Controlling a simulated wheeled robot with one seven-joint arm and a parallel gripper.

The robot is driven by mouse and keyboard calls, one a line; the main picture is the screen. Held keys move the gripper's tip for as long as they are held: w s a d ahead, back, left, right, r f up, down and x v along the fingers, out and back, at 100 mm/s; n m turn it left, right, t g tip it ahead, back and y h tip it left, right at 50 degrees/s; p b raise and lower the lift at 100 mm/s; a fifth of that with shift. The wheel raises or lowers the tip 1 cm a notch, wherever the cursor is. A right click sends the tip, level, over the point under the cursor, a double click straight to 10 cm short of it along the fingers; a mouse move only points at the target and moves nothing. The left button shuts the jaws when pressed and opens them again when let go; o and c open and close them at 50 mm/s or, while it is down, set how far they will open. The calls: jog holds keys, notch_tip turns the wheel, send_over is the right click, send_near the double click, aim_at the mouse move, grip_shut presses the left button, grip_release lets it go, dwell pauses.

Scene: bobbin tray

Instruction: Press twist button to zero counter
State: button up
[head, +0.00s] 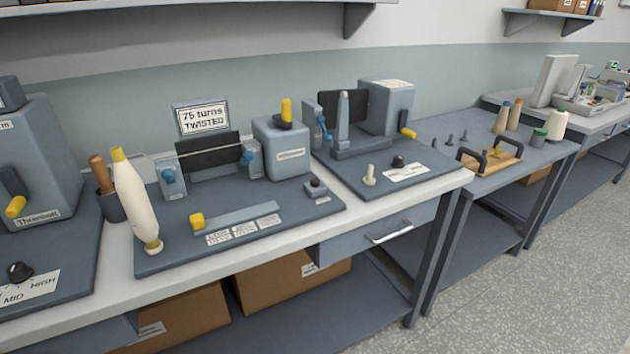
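The twist tester stands on a dark grey base plate (160,262) on the bench, left of centre. A sign behind it (203,118) reads "75 turns TWISTED". A small grey block with a dark round button (315,184) sits at the right end of this plate, with a small label in front that I cannot read. I cannot tell from its markings whether this is the twist button. A grey box with a yellow-handled crank (287,110) stands behind it, and a thin thread or rod runs between the clamps with blue knobs. My gripper is not in view.
A slide bar with a yellow knob (197,221) lies along the front. Another tester (386,108) stands to the right. Floor is clear at right.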

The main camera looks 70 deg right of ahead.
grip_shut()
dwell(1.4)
